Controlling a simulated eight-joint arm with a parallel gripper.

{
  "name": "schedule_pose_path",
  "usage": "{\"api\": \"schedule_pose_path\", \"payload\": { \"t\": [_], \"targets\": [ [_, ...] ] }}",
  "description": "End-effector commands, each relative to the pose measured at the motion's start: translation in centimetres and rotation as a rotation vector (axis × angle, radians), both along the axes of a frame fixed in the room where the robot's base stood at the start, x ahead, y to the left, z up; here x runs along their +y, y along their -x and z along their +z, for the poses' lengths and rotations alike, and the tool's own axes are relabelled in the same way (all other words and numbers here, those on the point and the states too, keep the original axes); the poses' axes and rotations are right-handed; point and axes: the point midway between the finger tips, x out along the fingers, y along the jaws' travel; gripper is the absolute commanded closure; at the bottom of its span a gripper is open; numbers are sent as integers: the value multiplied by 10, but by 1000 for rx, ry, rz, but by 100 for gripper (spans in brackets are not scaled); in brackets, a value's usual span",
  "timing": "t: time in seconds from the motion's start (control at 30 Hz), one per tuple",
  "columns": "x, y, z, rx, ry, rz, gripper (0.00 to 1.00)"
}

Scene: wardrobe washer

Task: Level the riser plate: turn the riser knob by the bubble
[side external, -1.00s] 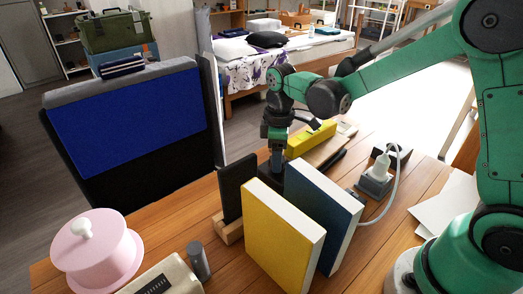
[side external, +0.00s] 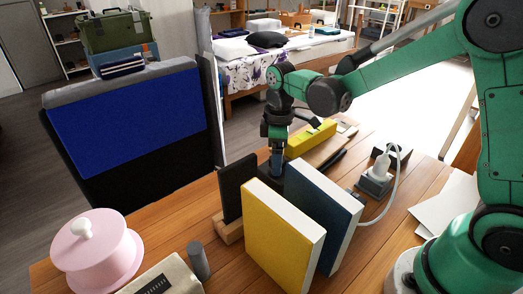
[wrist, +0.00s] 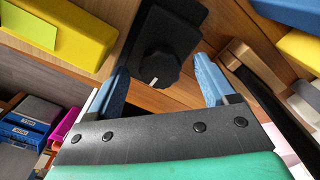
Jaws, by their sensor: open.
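A black knob (wrist: 158,66) with a white pointer mark sits on a dark block (wrist: 165,30) in the wrist view. My gripper (wrist: 165,80) is open, with one blue fingertip on each side of the knob; I cannot tell whether either touches it. In the side view my gripper (side external: 277,172) points down behind the books, and the knob is hidden there. A yellow body (wrist: 70,35) with a pale yellow-green window lies left of the knob; a yellow bar (side external: 311,138) shows behind the gripper in the side view. No bubble can be made out.
A yellow book (side external: 282,235) and a blue book (side external: 325,210) stand close in front of my gripper. A black upright panel (side external: 237,187) is at their left. A plug on a grey socket block (side external: 374,183) with a white cable is at right. A pink canister (side external: 97,250) stands front left.

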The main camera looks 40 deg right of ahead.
Motion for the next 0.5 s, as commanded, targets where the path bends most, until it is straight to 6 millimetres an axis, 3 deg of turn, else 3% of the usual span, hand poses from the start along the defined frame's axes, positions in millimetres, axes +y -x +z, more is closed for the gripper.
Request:
{"api": "schedule_pose_path", "payload": {
  "t": [0.3,0.5],
  "targets": [
    [0,0,41,0,0,0,23],
    [0,0,53,0,0,0,23]
  ]
}}
